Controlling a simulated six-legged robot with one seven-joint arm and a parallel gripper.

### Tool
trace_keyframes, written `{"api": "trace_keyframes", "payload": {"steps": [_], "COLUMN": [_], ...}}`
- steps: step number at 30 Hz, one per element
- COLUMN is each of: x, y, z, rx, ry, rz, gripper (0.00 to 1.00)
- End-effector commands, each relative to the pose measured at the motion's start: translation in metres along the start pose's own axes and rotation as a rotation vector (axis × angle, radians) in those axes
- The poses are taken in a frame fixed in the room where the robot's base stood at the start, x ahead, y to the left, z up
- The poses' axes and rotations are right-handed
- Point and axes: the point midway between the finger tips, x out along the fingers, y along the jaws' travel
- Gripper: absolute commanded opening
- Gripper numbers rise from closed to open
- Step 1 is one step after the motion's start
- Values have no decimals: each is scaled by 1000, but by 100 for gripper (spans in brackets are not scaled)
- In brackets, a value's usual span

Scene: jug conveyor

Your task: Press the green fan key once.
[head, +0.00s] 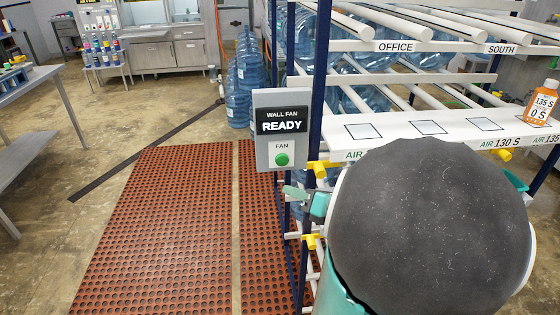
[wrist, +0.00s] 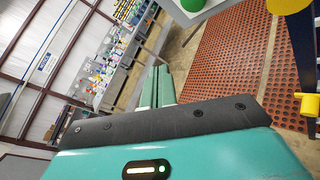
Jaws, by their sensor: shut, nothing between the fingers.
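The green fan key (head: 282,159) is a round button on a white plate marked FAN, low on a grey wall fan box (head: 261,158). The box's black display (head: 282,121) reads WALL FAN READY. In the wrist view the key (wrist: 191,4) is cut off by the top edge. My gripper (head: 291,191) is shut and empty, with its teal fingertips just below and slightly right of the key in the head view. In the wrist view its closed fingers (wrist: 158,74) point toward the key, with a visible gap. My dark, round arm link hides much of the lower right.
A blue-posted rack (head: 318,85) with white rails and water jugs (head: 247,65) stands behind the box. Yellow fittings (head: 318,168) jut out near my gripper. An orange bottle (head: 541,103) stands on the white shelf at right. Red perforated mats (head: 160,215) cover clear floor at left.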

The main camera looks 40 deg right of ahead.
Motion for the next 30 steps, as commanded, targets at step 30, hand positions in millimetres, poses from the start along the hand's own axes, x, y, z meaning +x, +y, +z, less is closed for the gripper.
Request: {"api": "trace_keyframes", "payload": {"steps": [30], "x": [62], "y": [-44], "z": [44], "rx": [-2], "ry": [2], "rz": [1], "gripper": [0]}}
